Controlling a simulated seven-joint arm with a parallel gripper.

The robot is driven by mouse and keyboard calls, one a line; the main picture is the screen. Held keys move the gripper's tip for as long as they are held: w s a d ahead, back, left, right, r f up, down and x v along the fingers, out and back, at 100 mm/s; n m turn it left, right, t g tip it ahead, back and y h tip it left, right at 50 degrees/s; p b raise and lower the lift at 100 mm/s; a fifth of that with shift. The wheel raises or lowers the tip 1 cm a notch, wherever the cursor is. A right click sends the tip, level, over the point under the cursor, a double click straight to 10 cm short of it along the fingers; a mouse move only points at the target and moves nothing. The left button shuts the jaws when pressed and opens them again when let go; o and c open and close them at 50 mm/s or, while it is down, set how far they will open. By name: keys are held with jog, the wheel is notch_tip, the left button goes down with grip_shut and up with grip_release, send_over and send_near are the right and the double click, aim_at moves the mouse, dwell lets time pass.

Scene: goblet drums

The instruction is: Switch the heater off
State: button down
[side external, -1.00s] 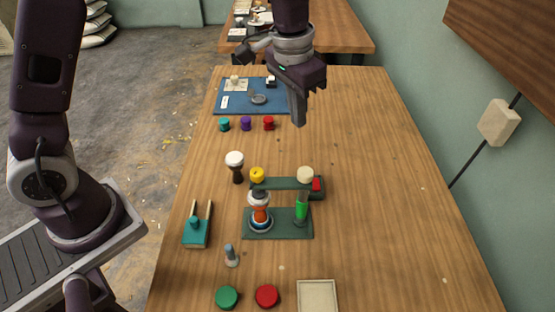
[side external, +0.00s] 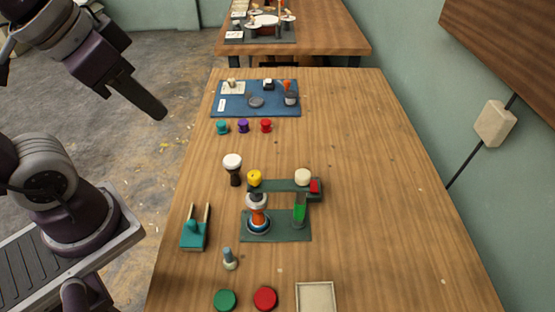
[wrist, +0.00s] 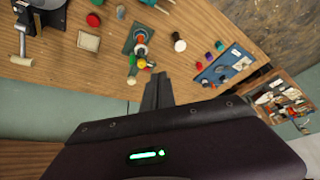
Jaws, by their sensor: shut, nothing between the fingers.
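My gripper (side external: 152,105) is shut and empty, raised left of the table and apart from everything on it. Its closed fingers also show in the wrist view (wrist: 158,91). No thing is plainly marked as a heater. A dark green stand (side external: 290,231) at mid-table carries an orange and white piece (side external: 258,214) on a round base and an upright bright green tube (side external: 299,210). Behind them, a green bar (side external: 284,185) bears a yellow knob (side external: 255,177), a cream round knob (side external: 302,176) and a red block like a switch (side external: 315,186). I cannot tell the switch's setting.
A blue mat (side external: 234,109) with small items lies at the back, with teal, purple and red pieces before it. A dark goblet drum (side external: 235,172) stands near the stand. Green (side external: 225,299) and red discs (side external: 265,298) and a cream tray (side external: 316,297) lie in front. The table's right side is clear.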

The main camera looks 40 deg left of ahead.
jog(key=w+d+r+m+g, duration=0.1)
jog(key=w+m, duration=0.1)
jog(key=w, duration=0.6)
jog(key=m+g, duration=0.4)
jog(key=m, duration=0.2)
send_over(314, 183)
notch_tip(314, 183, down, 19)
jog(key=shift+r, duration=0.15)
jog(key=shift+s, duration=0.1)
notch_tip(314, 183, down, 14)
jog(key=shift+f, duration=0.1)
